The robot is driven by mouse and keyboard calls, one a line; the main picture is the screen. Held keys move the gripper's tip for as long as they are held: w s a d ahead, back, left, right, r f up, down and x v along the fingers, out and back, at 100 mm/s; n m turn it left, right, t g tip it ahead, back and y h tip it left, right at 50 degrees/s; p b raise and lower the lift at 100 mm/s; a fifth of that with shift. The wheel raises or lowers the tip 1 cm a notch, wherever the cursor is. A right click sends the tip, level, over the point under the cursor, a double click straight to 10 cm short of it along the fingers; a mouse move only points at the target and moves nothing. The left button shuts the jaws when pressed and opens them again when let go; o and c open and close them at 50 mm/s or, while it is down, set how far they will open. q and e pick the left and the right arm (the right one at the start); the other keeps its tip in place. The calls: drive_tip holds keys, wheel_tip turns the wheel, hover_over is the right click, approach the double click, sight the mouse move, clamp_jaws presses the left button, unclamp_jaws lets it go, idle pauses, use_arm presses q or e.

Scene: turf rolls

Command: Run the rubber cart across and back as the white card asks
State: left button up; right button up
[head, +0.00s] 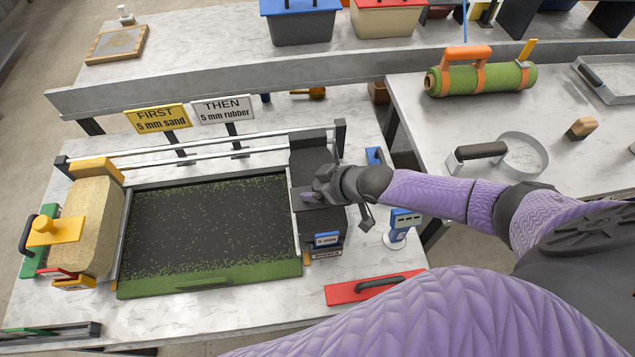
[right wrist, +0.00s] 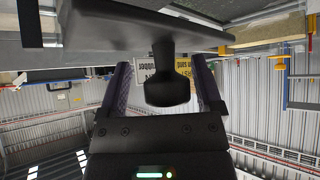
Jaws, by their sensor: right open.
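The dark rubber cart (head: 316,150) stands at the right end of the turf bed (head: 215,230), with a blue label on its near end. My right gripper (head: 318,191) is over the cart. In the right wrist view the open fingers (right wrist: 163,76) stand on either side of the cart's black knob (right wrist: 168,88); I cannot tell whether they touch it. The bed is mostly dark, with green specks and a green near edge. The white card (head: 223,109) reads "THEN 5 mm rubber". My left gripper is not in view.
A tan sand cart (head: 95,225) with a yellow handle stands at the bed's left end. The yellow card (head: 157,118) reads "FIRST 5 mm sand". Rails (head: 205,144) run behind the bed. Above the bed is clear.

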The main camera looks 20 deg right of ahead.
drive_tip(key=shift+a, duration=0.1)
drive_tip(key=shift+s+r, duration=0.25)
drive_tip(key=shift+r, duration=0.05)
drive_tip(key=p+v, duration=0.3)
drive_tip(key=v, duration=0.6)
drive_tip(key=shift+p, duration=0.4)
